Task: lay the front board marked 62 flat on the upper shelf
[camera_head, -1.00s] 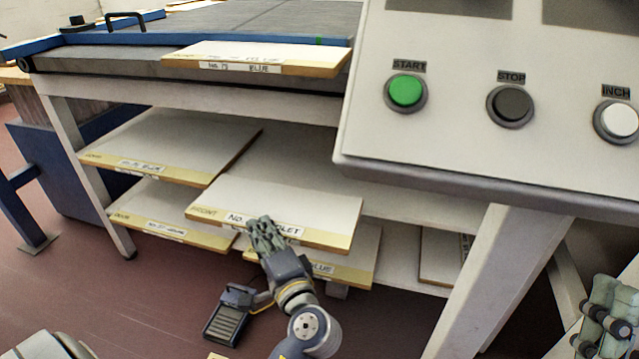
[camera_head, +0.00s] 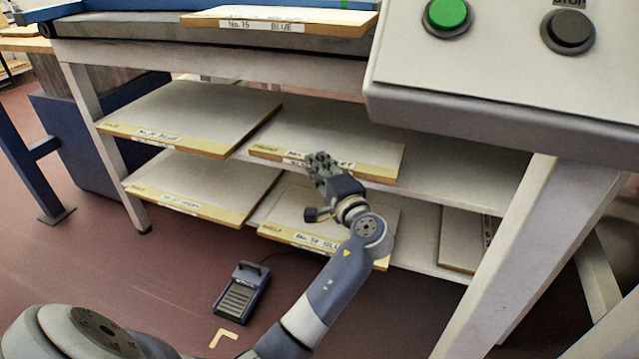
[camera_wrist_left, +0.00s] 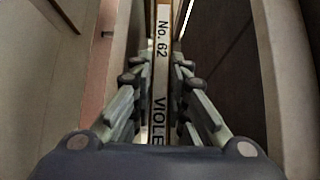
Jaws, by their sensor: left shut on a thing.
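The front board marked 62 (camera_head: 345,130) is white with a yellow front edge. It lies level inside the upper shelf (camera_head: 465,185), right of another board, its front edge close to the shelf's edge. I cannot tell whether its underside touches the shelf. My left gripper (camera_head: 320,165) is shut on the middle of that front edge and partly covers the label. In the left wrist view the label "No. 62 VIOLE…" (camera_wrist_left: 162,60) runs between the fingers (camera_wrist_left: 158,85). My right gripper is out of view.
A neighbouring board (camera_head: 190,112) lies left on the upper shelf. Lower boards (camera_head: 195,185) and (camera_head: 300,215) lie beneath. Board No. 75 (camera_head: 285,18) is on top. A control box (camera_head: 500,80) overhangs at right, above a table leg (camera_head: 520,240). A foot pedal (camera_head: 240,292) stands on the floor.

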